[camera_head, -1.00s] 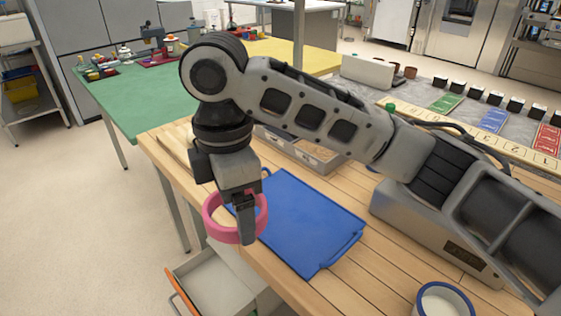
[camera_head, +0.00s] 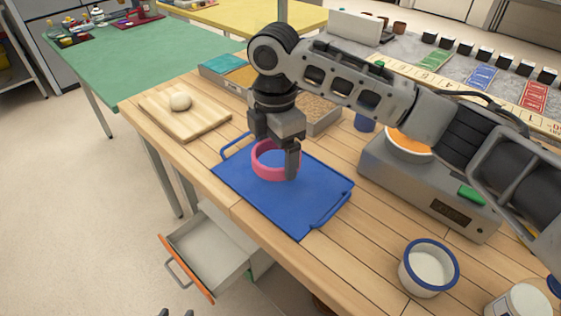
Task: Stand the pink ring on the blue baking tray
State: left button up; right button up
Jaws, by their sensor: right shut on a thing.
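The pink ring (camera_head: 262,170) is in my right gripper (camera_head: 291,162), which points down and is shut on the ring's right side. The ring is level, with its opening facing up. It is over the left-middle part of the blue baking tray (camera_head: 290,212); I cannot tell whether it touches the tray. The tray lies flat on the wooden table with a handle at each end. The gripper hides part of the ring and some tray behind it. Two dark tips of my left gripper (camera_head: 177,312) show apart at the bottom edge, with nothing seen between them.
A board with a dough ball (camera_head: 181,101) lies left of the tray. A grey scale (camera_head: 440,204) with an orange-filled bowl (camera_head: 410,143) stands right. A blue-rimmed cup (camera_head: 429,268) is at the front right. An open drawer (camera_head: 207,250) juts out below the table's front edge.

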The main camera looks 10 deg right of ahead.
jog(key=shift+w+d+f, duration=0.25)
jog(key=shift+d+f, duration=0.1)
jog(key=shift+f, duration=0.2)
jog(key=shift+w+d+f, duration=0.15)
jog(key=shift+f, duration=1.65)
jog(key=shift+f+p, duration=0.1)
jog(key=shift+p, duration=0.25)
jog(key=o, duration=0.9)
notch_tip(320, 180, up, 12)
jog(key=shift+b, duration=0.35)
